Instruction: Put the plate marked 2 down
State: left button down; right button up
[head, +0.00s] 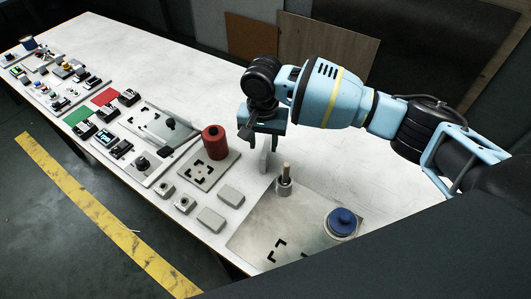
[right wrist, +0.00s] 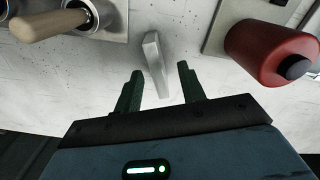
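A small grey plate (head: 265,157) stands on edge on the white table, below my right gripper (head: 262,137). No number shows on it, so I cannot tell if it is the plate marked 2. In the right wrist view the plate (right wrist: 153,54) appears between and beyond the two dark fingers of my right gripper (right wrist: 158,82). The fingers are apart, with a gap on each side of the plate. Two similar grey plates lie flat, one (head: 231,195) behind the other (head: 211,220). My left gripper is out of view.
A red cylinder (head: 215,143) stands on a marked base left of the upright plate. A wooden-handled tool in a metal holder (head: 285,187) and a blue-topped container (head: 341,222) stand to the right. Panels with switches fill the left side. The table behind is clear.

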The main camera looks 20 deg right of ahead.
aim_at(266, 147)
jog(key=f, duration=0.3)
jog(key=shift+w+d+f+b, duration=0.1)
jog(key=shift+d+f+b, duration=0.2)
jog(key=shift+d+f, duration=0.1)
jog(key=shift+f, duration=0.6)
jog(key=shift+c, duration=0.3)
grip_shut()
